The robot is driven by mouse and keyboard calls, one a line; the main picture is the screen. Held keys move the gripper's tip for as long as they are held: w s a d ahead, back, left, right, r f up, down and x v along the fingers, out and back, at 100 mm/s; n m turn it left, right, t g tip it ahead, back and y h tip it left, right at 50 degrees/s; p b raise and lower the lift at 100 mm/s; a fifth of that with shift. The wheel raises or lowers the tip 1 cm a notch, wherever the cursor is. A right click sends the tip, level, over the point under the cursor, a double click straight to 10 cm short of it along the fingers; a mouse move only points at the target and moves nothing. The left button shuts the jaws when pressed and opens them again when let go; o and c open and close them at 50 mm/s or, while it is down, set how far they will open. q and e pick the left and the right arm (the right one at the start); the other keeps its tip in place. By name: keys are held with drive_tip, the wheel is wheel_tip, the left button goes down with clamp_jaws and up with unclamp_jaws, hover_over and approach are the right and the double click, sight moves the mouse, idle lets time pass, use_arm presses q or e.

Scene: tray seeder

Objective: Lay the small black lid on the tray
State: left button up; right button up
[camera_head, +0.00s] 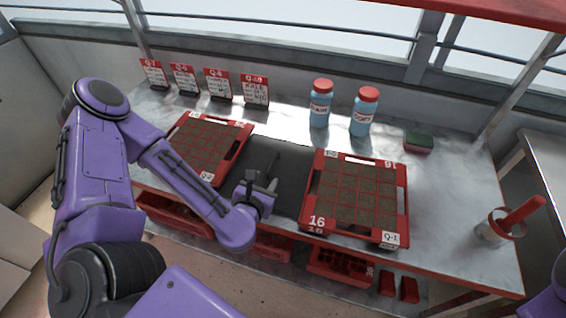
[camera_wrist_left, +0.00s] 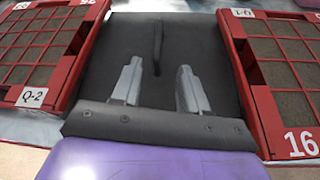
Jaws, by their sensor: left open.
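A flat black panel, which looks like the small black lid (camera_head: 293,165), lies between two red trays. A thin dark upright handle (camera_wrist_left: 157,38) stands on it in the left wrist view. The left tray (camera_head: 236,153) is marked Q-2 and the right tray (camera_head: 350,233) is marked Q-1 and 16. Both hold brown gridded cells. My left gripper (camera_head: 264,184) is open and empty above the near part of the black panel. In the left wrist view its fingers (camera_wrist_left: 158,75) are spread on either side of the handle's line; contact cannot be told. My right gripper is out of view.
Several label stands (camera_head: 217,86) and two blue bottles (camera_head: 319,108) with red caps stand at the back. A green and red sponge (camera_head: 418,143) lies at the right back. A cup (camera_head: 494,230) with a red-handled tool is at the right. The bench right of the Q-1 tray is mostly clear.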

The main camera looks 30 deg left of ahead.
sight(270, 170)
use_arm(q)
drive_tip(key=b, duration=0.1)
drive_tip(key=w+f+b, duration=0.1)
drive_tip(key=shift+a+f+b, duration=0.15)
drive_tip(key=shift+a+b, duration=0.15)
drive_tip(key=shift+a, duration=0.05)
drive_tip(key=shift+a+r, duration=0.2)
drive_tip(key=shift+r, duration=0.05)
drive_tip(key=shift+w+a+p, duration=0.1)
drive_tip(key=shift+a+p, duration=0.05)
drive_tip(key=shift+p, duration=0.15)
drive_tip(key=x, duration=0.4)
drive_tip(key=p+x, duration=0.1)
drive_tip(key=x, duration=0.1)
drive_tip(key=shift+w+d+r, duration=0.15)
drive_tip(key=shift+d+r, duration=0.1)
drive_tip(key=shift+d, duration=0.1)
drive_tip(key=shift+w+a+f, duration=0.15)
drive_tip(key=shift+w, duration=0.1)
drive_tip(key=shift+s, duration=0.1)
clamp_jaws()
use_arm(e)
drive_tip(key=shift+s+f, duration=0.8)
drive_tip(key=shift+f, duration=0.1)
